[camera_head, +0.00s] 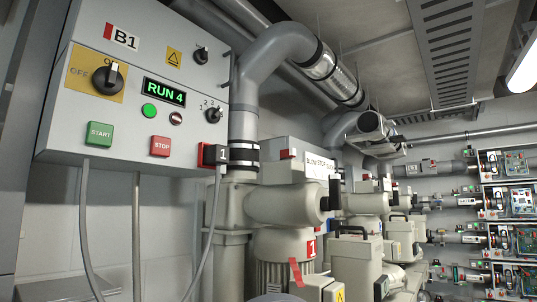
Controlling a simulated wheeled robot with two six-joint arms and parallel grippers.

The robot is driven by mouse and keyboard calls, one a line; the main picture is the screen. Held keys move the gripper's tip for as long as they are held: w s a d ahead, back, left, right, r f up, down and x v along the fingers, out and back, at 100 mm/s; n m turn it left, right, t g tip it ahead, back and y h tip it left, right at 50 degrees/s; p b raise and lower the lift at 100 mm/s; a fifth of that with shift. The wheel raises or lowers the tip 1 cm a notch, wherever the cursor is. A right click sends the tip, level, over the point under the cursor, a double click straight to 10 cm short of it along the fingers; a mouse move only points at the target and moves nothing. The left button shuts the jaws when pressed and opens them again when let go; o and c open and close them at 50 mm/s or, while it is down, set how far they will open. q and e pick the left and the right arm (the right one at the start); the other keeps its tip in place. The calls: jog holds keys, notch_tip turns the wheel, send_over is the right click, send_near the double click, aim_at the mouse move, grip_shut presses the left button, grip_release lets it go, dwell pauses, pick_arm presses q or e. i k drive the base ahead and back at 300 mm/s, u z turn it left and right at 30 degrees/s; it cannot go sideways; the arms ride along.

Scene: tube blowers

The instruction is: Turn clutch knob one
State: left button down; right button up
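No knob in view bears a readable clutch label, so I cannot tell which is clutch knob one. A grey control box marked B1 (150,65) fills the upper left. It carries a large black rotary knob (108,77) on a yellow OFF plate, a small black selector knob (213,115) with numbers beside it, and another small black knob (201,55) at the top. Neither gripper is in view.
The green display (164,93) reads RUN 4. A green START button (99,134) and a red STOP button (160,146) are below it. Grey cables hang under the box. More blowers (362,262) recede to the right, towards several racks of equipment (511,201).

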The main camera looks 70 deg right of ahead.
aim_at(289, 153)
jog(key=z, duration=1.5)
